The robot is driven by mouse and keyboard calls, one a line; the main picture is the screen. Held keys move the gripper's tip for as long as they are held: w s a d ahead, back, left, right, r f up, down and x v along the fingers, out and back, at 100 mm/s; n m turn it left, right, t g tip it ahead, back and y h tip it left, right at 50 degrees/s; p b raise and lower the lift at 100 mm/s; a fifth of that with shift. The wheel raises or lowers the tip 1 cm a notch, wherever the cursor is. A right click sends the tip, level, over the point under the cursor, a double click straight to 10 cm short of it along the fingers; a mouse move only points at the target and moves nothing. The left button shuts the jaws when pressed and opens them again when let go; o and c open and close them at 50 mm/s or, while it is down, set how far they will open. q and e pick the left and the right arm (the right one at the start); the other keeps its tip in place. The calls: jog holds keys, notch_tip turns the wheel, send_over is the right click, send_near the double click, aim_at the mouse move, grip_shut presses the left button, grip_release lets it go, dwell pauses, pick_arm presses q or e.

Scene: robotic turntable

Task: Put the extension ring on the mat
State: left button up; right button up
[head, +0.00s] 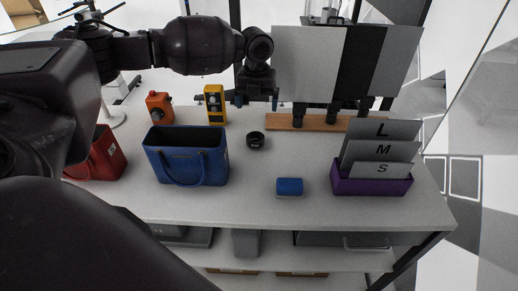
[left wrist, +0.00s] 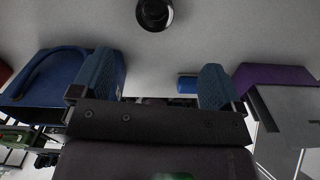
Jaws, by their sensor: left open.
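The extension ring appears to be the small black ring (head: 256,140) lying on the white table, right of the blue bag. It also shows at the top edge of the left wrist view (left wrist: 154,13), apart from my fingers. My left gripper (head: 257,98) is in the air above the table, open and empty. Its two blue fingers are spread wide in the left wrist view (left wrist: 155,85). I cannot make out for certain which thing is the mat. My right gripper is not in view.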

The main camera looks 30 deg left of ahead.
aim_at(255, 137)
pick_arm(q)
notch_tip(255, 137, down, 9)
jog(key=shift+s+a+r+b, duration=0.1)
jog(key=shift+b, duration=0.65)
jog(key=shift+a+f, duration=0.15)
jog(key=shift+f, duration=1.15)
jog(key=shift+a+f, duration=0.1)
jog(key=shift+f, duration=1.15)
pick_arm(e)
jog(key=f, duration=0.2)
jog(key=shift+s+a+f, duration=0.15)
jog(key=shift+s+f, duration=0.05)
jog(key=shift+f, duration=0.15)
pick_arm(q)
jog(key=c, duration=1)
